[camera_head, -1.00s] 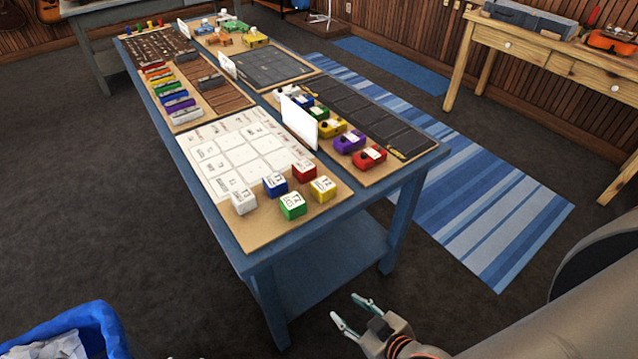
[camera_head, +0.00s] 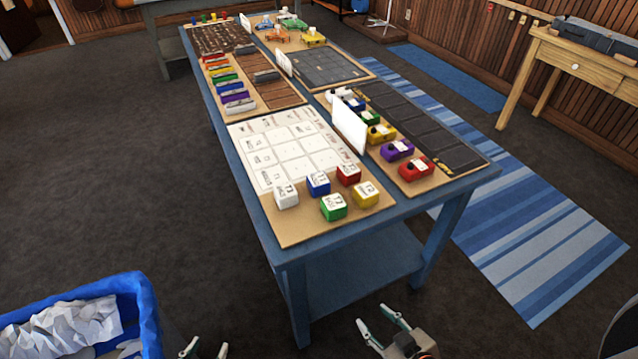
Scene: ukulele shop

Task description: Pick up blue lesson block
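The blue lesson block (camera_head: 318,184) sits on the brown board at the near end of the blue table, by the lower edge of the white grid sheet (camera_head: 290,150). A white block (camera_head: 286,196) is left of it, a red block (camera_head: 349,174) right, and a green block (camera_head: 333,207) and a yellow block (camera_head: 366,195) nearer. My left gripper (camera_head: 205,347) shows at the bottom edge, partly cut off, its two fingertips apart. My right gripper (camera_head: 381,319) is open and empty in front of the table's near end, below the tabletop. Both are apart from the blocks.
The blue table (camera_head: 310,243) runs away from me. A blue bin (camera_head: 148,315) with crumpled paper stands at lower left. A white upright card (camera_head: 349,126) stands beside the grid sheet. A wooden bench (camera_head: 570,75) is at the right. Dark floor left of the table is clear.

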